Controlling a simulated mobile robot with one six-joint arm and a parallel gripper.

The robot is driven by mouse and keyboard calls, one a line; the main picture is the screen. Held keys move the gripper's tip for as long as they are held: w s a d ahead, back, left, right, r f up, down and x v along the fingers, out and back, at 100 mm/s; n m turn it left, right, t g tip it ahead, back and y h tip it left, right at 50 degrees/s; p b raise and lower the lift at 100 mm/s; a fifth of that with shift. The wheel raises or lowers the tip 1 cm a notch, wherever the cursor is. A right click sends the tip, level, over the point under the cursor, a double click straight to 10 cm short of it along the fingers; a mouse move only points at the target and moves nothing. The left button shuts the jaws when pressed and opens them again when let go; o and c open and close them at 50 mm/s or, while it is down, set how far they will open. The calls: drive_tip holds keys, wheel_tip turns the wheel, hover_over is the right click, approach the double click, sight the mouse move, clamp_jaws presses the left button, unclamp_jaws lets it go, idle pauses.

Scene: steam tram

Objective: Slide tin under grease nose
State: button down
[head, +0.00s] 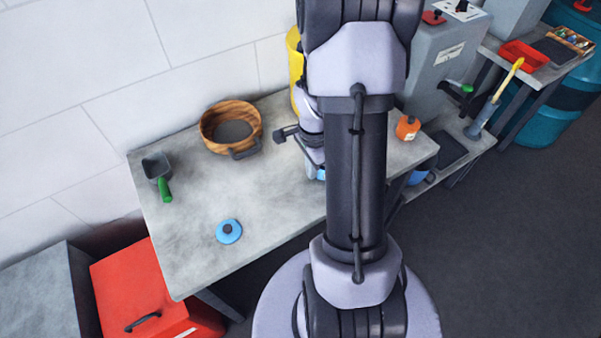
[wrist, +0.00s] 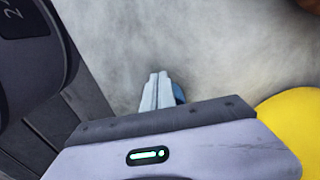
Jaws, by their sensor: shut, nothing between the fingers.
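My gripper (wrist: 157,92) is shut and empty, its pale fingers pointing at the grey worktop. A blue thing (wrist: 178,92), partly hidden, shows just beside and behind the fingertips; it may be the tin. Contact cannot be told. In the head view a blue patch (head: 318,173) shows at the worktop edge, mostly behind my arm. A grey dispenser (head: 432,62) stands at the right, with a green-tipped part (head: 465,88) low on its side. I cannot tell for sure which part is the grease nose. A dark pad (head: 450,149) lies on the low shelf below it.
The worktop (head: 190,265) holds a wooden bowl (head: 210,137), a scoop with green handle (head: 165,188), a blue knobbed disc (head: 229,231) and an orange container (head: 407,128). A yellow container (head: 294,70) stands behind my arm. A red box (head: 130,285) is at lower left.

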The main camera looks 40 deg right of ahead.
drive_tip(key=s+d, duration=0.1)
drive_tip(key=d, duration=0.2)
drive_tip(key=s+d, duration=0.1)
drive_tip(key=d, duration=0.3)
drive_tip(key=s+d+p, duration=0.1)
drive_tip(key=d, duration=0.2)
drive_tip(key=shift+d, duration=0.15)
